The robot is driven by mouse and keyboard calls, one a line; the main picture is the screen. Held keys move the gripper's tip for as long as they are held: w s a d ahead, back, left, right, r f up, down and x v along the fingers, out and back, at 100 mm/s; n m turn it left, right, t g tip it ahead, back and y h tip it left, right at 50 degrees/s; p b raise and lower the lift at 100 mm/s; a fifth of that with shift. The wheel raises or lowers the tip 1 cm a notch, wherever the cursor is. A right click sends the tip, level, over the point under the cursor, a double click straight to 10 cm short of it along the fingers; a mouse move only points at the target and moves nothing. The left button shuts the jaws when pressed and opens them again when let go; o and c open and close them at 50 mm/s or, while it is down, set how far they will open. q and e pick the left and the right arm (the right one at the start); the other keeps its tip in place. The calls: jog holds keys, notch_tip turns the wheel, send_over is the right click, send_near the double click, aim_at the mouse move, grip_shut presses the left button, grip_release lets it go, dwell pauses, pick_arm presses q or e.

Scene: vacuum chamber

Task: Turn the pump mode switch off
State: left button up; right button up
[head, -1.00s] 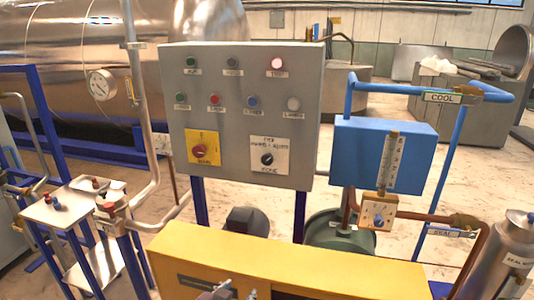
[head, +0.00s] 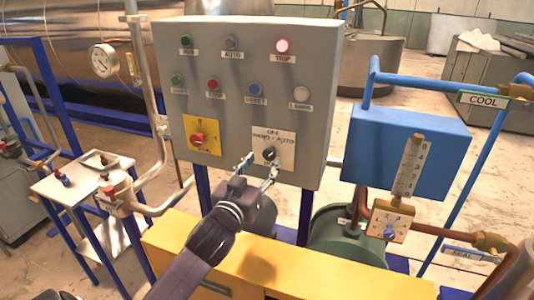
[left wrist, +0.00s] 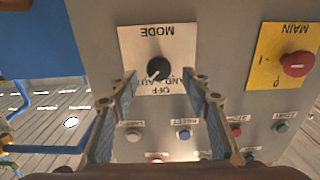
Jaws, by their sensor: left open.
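The pump mode switch is a round black knob (head: 268,154) on a white plate (head: 287,146) marked OFF, HAND and AUTO, low on the grey control panel. In the left wrist view the knob (left wrist: 158,69) appears upside down, with its pale pointer mark toward the lower left, off the OFF label. My left gripper (head: 258,169) is open in front of the plate. Its fingers stand on either side of the knob in the left wrist view (left wrist: 162,88), apart from it, with nothing between them. My right gripper is not in view.
A red main switch on a yellow plate (head: 201,135) sits left of the mode plate. Several buttons and lamps are above, including a lit one (head: 283,46). A yellow housing (head: 285,268) lies below, and a blue box (head: 405,150) with pipes stands right.

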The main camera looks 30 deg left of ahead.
aim_at(268, 157)
pick_arm(q)
jog(key=x, duration=0.3)
jog(key=shift+d+f+p, duration=0.1)
jog(key=shift+p, duration=0.2)
jog(key=shift+w+f, duration=0.1)
jog(key=shift+w, duration=0.4)
jog(key=shift+s, duration=0.1)
jog(key=c, duration=1.1)
jog(key=shift+c, duration=0.3)
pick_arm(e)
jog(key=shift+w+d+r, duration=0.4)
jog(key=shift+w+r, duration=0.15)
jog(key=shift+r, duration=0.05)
